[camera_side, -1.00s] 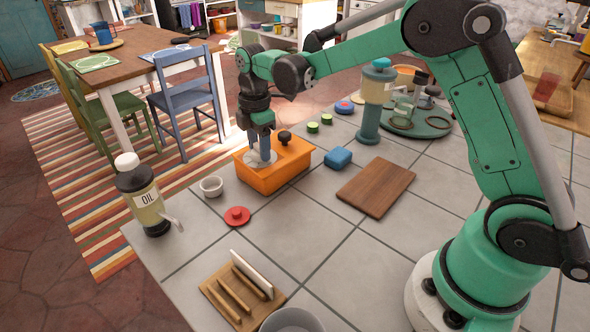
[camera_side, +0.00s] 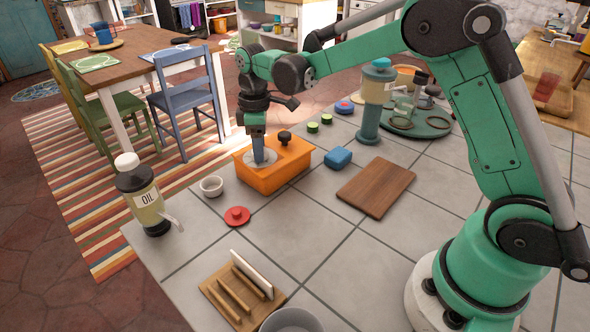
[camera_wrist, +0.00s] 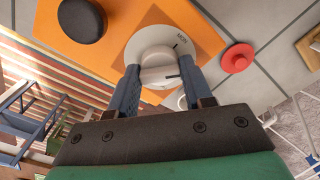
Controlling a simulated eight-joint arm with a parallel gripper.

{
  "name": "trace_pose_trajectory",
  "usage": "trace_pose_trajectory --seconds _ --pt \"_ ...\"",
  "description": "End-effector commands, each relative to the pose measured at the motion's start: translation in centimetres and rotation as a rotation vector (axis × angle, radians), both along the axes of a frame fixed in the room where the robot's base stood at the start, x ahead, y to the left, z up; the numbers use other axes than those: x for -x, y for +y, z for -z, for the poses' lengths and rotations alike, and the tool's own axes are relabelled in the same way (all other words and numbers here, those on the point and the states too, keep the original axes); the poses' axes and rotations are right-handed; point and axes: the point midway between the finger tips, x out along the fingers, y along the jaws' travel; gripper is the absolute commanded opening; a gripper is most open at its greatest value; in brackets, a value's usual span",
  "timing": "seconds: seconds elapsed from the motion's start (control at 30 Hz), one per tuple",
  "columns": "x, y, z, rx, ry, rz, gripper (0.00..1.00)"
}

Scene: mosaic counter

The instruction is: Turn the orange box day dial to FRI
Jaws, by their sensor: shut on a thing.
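The orange box (camera_side: 275,178) sits on the tiled counter with a pale round day dial (camera_side: 250,157) and a black knob (camera_side: 285,137) on its top. In the wrist view the dial (camera_wrist: 148,38) has a raised white grip with a dark pointer line on its right side. A label that seems to read MON shows near a dark tick on the disc's upper right; other lettering is hidden or unreadable. My gripper (camera_side: 260,160) points down at the dial. In the wrist view its two blue fingers (camera_wrist: 160,70) are shut on the dial's grip from both sides.
A white cup (camera_side: 211,187) and a red knobbed lid (camera_side: 237,216) stand close in front of the box.

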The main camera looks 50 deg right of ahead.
Motion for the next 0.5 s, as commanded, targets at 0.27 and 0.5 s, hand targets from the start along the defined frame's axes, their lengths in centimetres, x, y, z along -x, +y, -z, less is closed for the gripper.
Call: trace_pose_trajectory --seconds 0.27,0.5 --pt "0.00 0.00 0.00 0.000 0.000 0.180 0.00" --pt "0.00 0.00 -0.01 0.000 0.000 0.335 0.00"
